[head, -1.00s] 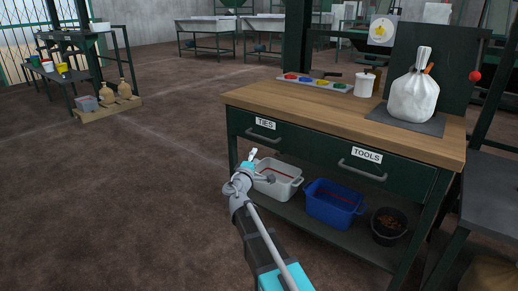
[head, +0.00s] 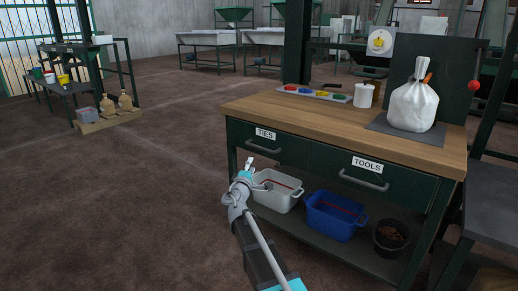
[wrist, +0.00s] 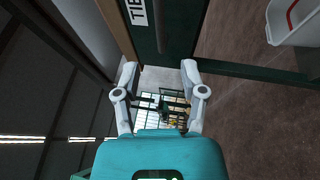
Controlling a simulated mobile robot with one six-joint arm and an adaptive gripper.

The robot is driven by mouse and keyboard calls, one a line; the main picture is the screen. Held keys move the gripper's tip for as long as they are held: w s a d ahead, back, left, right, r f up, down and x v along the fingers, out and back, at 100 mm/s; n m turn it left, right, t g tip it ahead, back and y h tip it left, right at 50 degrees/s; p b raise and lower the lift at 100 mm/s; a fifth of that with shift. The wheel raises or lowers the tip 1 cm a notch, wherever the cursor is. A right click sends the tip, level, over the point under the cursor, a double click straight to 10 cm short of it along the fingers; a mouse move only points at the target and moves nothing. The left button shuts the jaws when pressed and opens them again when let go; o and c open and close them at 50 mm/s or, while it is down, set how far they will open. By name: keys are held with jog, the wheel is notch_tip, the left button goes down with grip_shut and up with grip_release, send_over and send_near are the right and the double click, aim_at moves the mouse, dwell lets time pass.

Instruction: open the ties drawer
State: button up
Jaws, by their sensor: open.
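The ties drawer (head: 290,149) is the left drawer in the dark green bench front. It is shut, with a white TIES label (head: 265,134) and a grey bar handle (head: 262,147). My gripper (head: 248,164) is in front of the bench, just below and left of that handle in the head view. In the wrist view my gripper (wrist: 159,67) is open, its two fingers apart with nothing between them. The drawer front (wrist: 146,38) with its partly cut-off label (wrist: 138,12) and handle (wrist: 171,25) lies beyond the fingertips, apart from them.
The tools drawer (head: 366,182) is to the right, also shut. A white bin (head: 277,193), blue bin (head: 334,214) and black bucket (head: 390,236) stand on the lower shelf. A white bag (head: 413,107) stands on the bench top (head: 330,124).

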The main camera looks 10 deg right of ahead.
aim_at(259, 148)
jog(key=p+x, duration=0.2)
jog(key=x, duration=0.9)
jog(key=shift+w+d+r, duration=0.15)
jog(key=shift+w+d, duration=0.1)
jog(key=shift+w, duration=0.05)
grip_shut()
